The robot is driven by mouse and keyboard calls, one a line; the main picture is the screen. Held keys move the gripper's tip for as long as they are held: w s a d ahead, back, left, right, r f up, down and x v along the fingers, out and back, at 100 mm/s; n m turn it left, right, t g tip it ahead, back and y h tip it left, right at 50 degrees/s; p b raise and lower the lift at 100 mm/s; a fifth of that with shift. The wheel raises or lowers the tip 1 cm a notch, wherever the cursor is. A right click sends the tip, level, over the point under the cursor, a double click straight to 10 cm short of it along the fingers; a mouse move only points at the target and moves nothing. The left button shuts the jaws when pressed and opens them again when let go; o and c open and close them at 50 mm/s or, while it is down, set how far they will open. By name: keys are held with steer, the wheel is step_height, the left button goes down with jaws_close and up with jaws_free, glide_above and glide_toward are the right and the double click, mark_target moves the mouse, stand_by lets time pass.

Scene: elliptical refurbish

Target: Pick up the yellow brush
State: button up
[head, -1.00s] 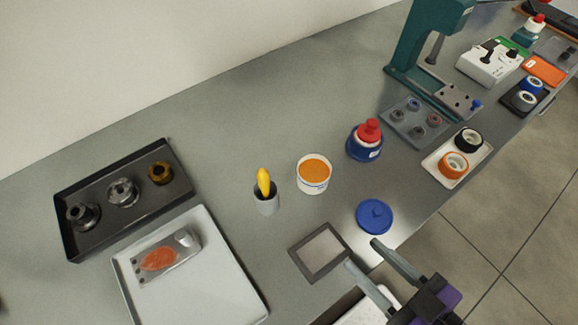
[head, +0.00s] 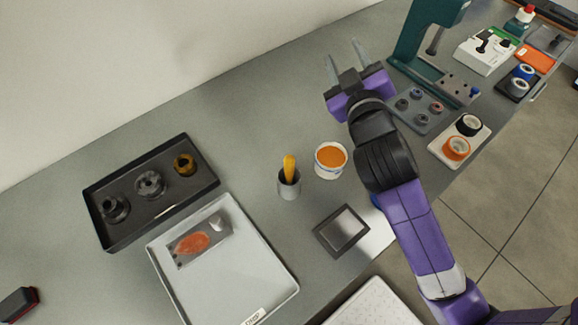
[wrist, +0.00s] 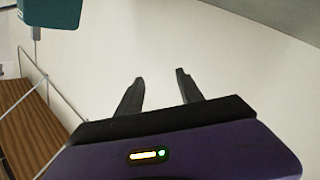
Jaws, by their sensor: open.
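The yellow brush (head: 289,167) stands upright in a small grey cup (head: 289,187) on the grey bench, with its yellow handle up. Its lower end is hidden inside the cup. My gripper (head: 345,62) is open and empty, up and to the right of the brush in the head view, with its fingers pointing toward the wall. In the wrist view my gripper (wrist: 160,88) shows two spread fingers with only the pale wall between them. The brush is not in the wrist view.
A tub of orange paste (head: 331,160) stands just right of the cup. A dark tray of metal parts (head: 208,188), a white tray (head: 240,285) and a square frame (head: 341,231) lie nearby. A green press (head: 405,45) stands right of my gripper. Bench left of the gripper is clear.

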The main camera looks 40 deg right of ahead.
steer(key=w+d+r+m+g+h, duration=0.1)
steer(key=d+r+m+g+h, duration=0.25)
steer(key=r+m, duration=0.2)
steer(key=m+g+y+p, duration=0.3)
steer(key=m+g+y, duration=0.5)
steer(key=g+y, duration=0.45)
glide_above(289, 167)
steer(key=w+d, duration=0.1)
steer(key=shift+t, duration=0.4)
step_height(289, 167, down, 9)
steer(key=shift+w+r, duration=0.15)
steer(key=shift+a+f, duration=0.2)
steer(key=shift+f, duration=0.1)
steer(key=shift+s+f, duration=0.15)
steer(key=shift+f, duration=1.65)
steer(key=shift+s+f, duration=0.1)
steer(key=shift+f, duration=1.65)
jaws_close()
